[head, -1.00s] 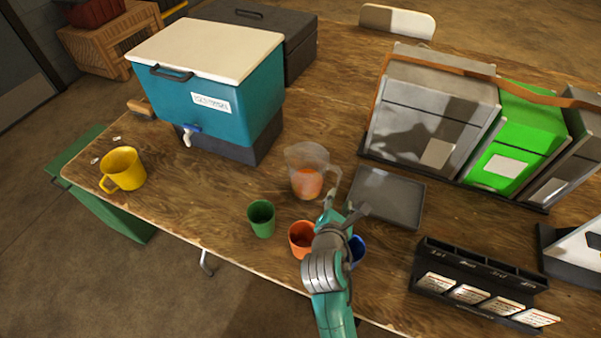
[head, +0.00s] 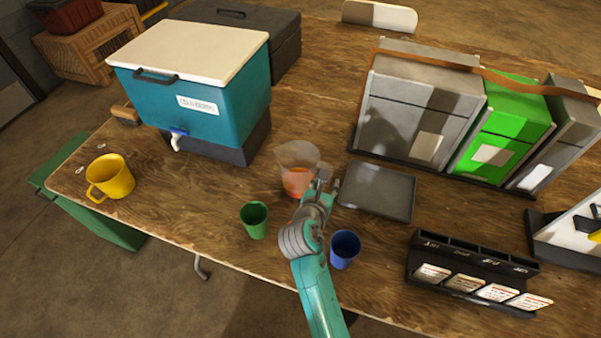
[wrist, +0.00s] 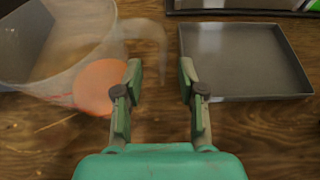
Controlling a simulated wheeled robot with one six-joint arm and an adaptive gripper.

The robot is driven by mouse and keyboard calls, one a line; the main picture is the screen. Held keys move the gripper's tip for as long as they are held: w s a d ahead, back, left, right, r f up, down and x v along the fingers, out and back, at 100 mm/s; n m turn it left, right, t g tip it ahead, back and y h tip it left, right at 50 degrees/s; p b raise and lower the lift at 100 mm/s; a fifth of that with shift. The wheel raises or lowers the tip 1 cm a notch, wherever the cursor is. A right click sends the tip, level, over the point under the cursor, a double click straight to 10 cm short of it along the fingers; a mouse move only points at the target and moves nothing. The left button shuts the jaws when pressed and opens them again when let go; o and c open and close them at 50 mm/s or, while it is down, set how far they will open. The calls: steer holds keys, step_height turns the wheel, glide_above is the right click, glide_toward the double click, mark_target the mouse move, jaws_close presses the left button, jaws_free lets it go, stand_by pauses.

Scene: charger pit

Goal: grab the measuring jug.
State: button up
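The measuring jug (head: 297,165) is clear with orange liquid in its bottom. It stands upright on the wooden table, left of the grey tray. In the wrist view the jug (wrist: 65,55) fills the upper left, with its handle (wrist: 150,42) pointing right, ahead of the gap between my fingers. My gripper (head: 328,182) is at the jug's right front side in the head view. In the wrist view my gripper (wrist: 161,85) is open with nothing between its fingers. The left finger overlaps the jug's lower right edge in the picture; I cannot tell whether they touch.
A grey tray (head: 378,192) lies just right of the jug. A green cup (head: 255,220) and a blue cup (head: 344,249) stand at the front, either side of my arm. A teal cooler (head: 195,90), a yellow mug (head: 110,177) and a black card rack (head: 470,275) stand farther off.

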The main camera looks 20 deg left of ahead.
mark_target(330, 178)
steer(key=x, duration=0.4)
steer(key=shift+d, duration=0.15)
jaws_close()
